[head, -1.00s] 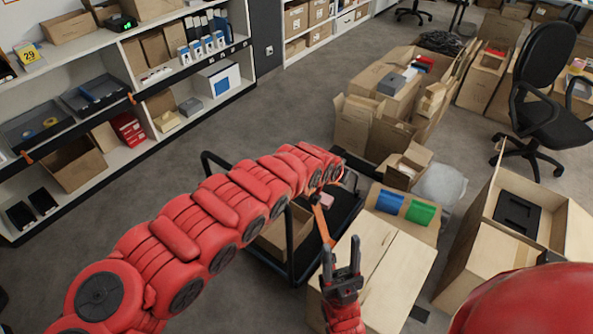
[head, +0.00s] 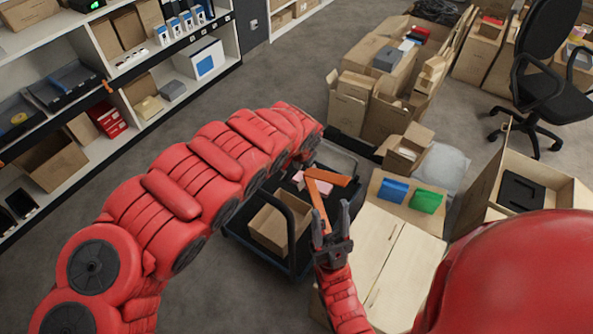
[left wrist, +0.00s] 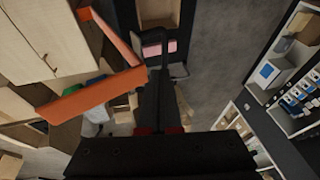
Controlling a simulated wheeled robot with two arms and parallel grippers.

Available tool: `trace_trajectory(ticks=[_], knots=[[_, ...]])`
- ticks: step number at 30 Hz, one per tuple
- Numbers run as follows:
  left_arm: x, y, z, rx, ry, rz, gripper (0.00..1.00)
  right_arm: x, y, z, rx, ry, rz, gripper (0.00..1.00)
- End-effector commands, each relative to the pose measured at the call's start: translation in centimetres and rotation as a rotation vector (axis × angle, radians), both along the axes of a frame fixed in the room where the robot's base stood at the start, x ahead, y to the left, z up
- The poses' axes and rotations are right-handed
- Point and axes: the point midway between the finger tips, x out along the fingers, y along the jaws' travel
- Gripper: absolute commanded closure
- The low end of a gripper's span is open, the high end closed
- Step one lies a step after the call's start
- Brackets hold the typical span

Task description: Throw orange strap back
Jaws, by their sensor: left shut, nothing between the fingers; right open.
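The orange strap (head: 319,203) shows as a bent V above the black cart in the head view. One arm points right and the other runs down beside my right gripper. In the left wrist view the orange strap (left wrist: 92,95) is bent at the left, beside my left gripper's fingers. My left gripper (left wrist: 158,85) is shut and empty; in the head view it is mostly hidden behind its red arm. My right gripper (head: 333,222) is open, fingers up, close to the strap's lower end. I cannot tell whether they touch.
The black cart (head: 290,270) holds an open carton (head: 272,230) and a pink item (head: 298,177). A closed carton (head: 378,255) stands right of it, with a blue item (head: 393,190) and a green item (head: 427,201) behind. Shelves (head: 150,130) line the left; grey floor lies between.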

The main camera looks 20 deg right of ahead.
Motion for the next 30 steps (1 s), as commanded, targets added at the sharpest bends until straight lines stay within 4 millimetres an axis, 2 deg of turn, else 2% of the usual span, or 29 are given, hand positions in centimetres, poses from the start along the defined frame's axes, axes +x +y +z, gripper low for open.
trace_trajectory(ticks=[1, 6, 15, 30], knots=[[0.1, -0.1, -0.9, -0.004, 0.007, 0.002, 1.0, 0.0, 0.0, 0.0, 0.0, -0.001, 0.0, 0.5], [0.9, -0.5, -3.0, -0.007, 0.006, -0.001, 1.0, 0.0, 0.0, 0.0, 0.0, -0.001, 0.0, 0.5], [2.1, -0.7, -5.6, -0.006, 0.002, 0.001, 1.0, 0.0, 0.0, -0.1, 0.0, -0.001, 0.0, 0.5], [2.5, -0.5, -6.3, -0.002, -0.002, 0.003, 1.0, 0.0, 0.0, -0.2, 0.0, -0.001, 0.0, 0.5]])
